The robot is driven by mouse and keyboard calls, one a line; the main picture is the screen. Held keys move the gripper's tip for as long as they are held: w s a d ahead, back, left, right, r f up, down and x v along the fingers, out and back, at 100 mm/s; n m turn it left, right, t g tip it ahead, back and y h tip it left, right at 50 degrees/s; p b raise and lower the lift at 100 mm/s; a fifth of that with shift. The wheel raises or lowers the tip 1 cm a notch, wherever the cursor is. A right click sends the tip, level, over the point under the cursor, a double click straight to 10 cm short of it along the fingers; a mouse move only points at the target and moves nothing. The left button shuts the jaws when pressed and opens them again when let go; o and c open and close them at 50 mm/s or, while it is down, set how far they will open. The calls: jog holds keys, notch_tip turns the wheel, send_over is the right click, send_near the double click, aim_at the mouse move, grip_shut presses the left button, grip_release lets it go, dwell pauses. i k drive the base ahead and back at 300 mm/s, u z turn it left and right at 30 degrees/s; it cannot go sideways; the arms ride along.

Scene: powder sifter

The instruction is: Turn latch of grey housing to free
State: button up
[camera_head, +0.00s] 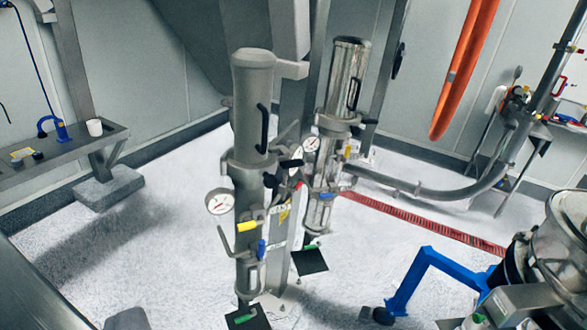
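The grey housing (252,105) is a matte grey upright cylinder near the middle of the view, with a black bar handle (263,128) on its side. Around its lower collar are black-ended levers (290,163), a round gauge (219,202), a yellow-handled lever (246,226) and a blue-handled one (261,248). I cannot tell which of these small parts is the latch, or its position. A similar shiny metal housing (345,75) stands behind it to the right. No fingers of my gripper show, and nothing is seen touching the grey housing.
A blue-legged stand (425,270) and metal machinery (560,240) are at the lower right. A bench (70,142) stands at the left. An orange hose (465,65) hangs at the upper right. A red floor grate (430,224) runs behind. Pale floor (110,250) lies open on the left.

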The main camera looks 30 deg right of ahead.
aim_at(289, 163)
jog(key=u, duration=0.9)
jog(key=k, duration=0.8)
jog(key=z, duration=0.55)
jog(key=i, duration=1)
jog(key=u, duration=0.05)
